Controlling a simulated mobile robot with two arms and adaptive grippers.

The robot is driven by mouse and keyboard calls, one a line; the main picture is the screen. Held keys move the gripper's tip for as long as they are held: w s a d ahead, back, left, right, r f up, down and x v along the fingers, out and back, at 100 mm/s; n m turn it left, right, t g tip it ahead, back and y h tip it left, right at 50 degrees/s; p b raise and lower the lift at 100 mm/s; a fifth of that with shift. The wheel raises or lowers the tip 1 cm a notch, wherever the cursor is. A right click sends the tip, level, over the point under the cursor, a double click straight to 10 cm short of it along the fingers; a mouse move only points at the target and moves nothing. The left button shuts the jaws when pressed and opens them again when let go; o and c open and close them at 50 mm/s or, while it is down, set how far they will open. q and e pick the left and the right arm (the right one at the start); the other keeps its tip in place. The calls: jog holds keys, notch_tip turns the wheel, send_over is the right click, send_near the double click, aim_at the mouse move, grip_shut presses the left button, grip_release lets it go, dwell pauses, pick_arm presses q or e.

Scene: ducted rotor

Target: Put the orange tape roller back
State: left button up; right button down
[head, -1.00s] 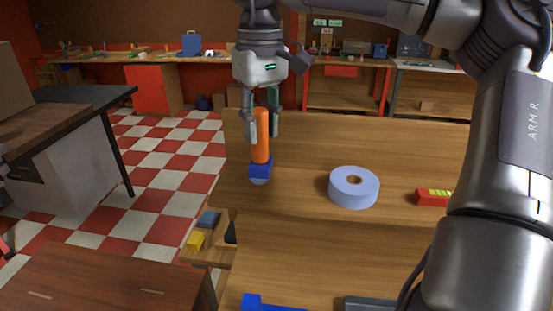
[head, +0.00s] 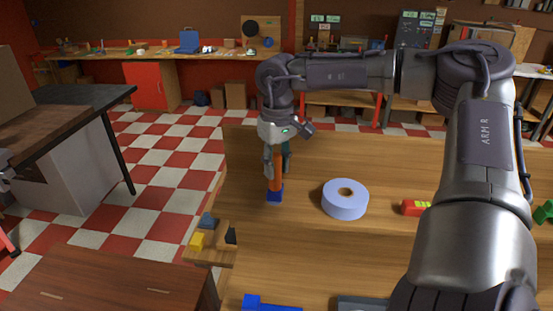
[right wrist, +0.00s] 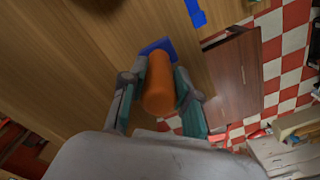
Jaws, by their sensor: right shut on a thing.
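The orange tape roller has an orange handle (head: 275,172) and a blue head (head: 274,195). My right gripper (head: 277,160) is shut on the handle from above and holds the roller upright, blue end down, over the wooden table (head: 310,240) near its left edge. I cannot tell whether the blue end touches the table top. In the right wrist view the orange handle (right wrist: 158,88) is between the two fingers, with part of the blue head (right wrist: 157,46) beyond it. My left gripper is not in view.
A pale blue tape roll (head: 345,205) lies right of the roller. A red block with a yellow-green top (head: 414,208) is farther right. A small side shelf (head: 208,256) holds yellow, blue and black pieces. A blue part (head: 268,304) lies at the front.

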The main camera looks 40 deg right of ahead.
jog(key=c, duration=1.2)
grip_release()
jog(key=o, duration=0.3)
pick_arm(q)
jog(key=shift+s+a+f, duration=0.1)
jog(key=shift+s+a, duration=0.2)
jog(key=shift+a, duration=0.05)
pick_arm(e)
jog(key=shift+o, duration=0.3)
jog(key=shift+a, duration=0.1)
jog(key=shift+r, duration=0.1)
jog(key=shift+r, duration=0.25)
notch_tip(320, 180, up, 10)
jog(key=b, duration=0.3)
jog(key=shift+r+b, duration=0.25)
jog(key=shift+b, duration=0.1)
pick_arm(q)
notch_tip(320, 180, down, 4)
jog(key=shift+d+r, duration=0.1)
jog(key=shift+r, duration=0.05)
pick_arm(e)
jog(key=shift+s+r, duration=0.1)
jog(key=shift+r, duration=0.35)
